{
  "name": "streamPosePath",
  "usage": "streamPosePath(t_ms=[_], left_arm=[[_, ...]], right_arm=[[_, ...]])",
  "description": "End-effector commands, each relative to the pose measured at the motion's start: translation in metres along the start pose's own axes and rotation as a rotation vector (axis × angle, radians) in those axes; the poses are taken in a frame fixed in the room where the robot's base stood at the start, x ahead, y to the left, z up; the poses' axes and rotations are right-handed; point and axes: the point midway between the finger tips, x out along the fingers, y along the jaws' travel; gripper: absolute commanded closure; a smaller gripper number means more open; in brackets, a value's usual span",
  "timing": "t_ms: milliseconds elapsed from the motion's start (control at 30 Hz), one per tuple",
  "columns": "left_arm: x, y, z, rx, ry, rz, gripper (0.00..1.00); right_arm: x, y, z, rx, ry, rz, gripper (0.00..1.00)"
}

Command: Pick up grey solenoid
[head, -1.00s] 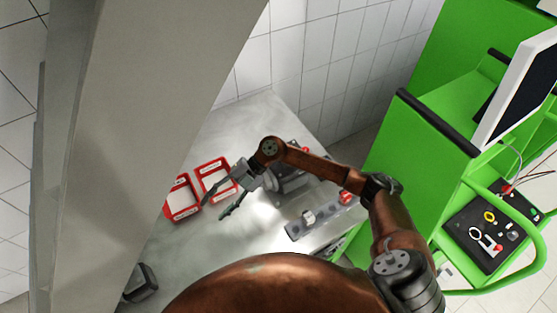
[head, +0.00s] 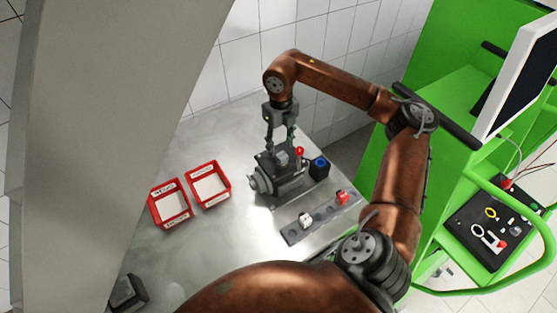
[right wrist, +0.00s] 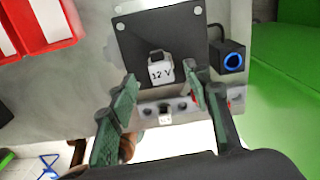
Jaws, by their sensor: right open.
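The grey solenoid is a small block with "12 V" on it in the right wrist view (right wrist: 160,68). It sits on the dark square top of the pump (head: 281,182), and it also shows in the head view (head: 282,158). My right gripper (head: 281,145) points down just above it, open and empty. In the right wrist view the green-padded fingers (right wrist: 160,84) lie to the left and right of the solenoid's lower edge. I cannot tell whether either finger touches it. My left gripper is not in view.
Two red trays (head: 228,190) (head: 154,211) stand left of the pump. A box with a blue-ringed button (head: 319,174) stands to its right. A grey rail (head: 322,215) with a white and a red part lies in front. A green cart (head: 437,170) borders the table's right.

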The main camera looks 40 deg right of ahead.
Motion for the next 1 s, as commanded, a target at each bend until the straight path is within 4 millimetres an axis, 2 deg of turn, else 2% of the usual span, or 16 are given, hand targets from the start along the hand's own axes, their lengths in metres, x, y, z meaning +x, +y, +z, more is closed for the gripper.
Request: streamPosePath(t_ms=[133,400,700,1000], left_arm=[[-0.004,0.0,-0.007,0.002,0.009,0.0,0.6],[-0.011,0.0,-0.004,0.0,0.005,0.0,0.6],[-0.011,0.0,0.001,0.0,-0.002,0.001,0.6],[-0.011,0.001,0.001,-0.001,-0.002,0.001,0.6]], right_arm=[[0.016,0.001,-0.002,-0.001,0.003,0.001,0.55],[0.052,0.001,-0.004,-0.001,0.0,0.004,0.55],[0.058,0.001,-0.004,-0.001,-0.001,0.003,0.55],[0.057,0.001,-0.004,-0.001,-0.001,0.004,0.76]])
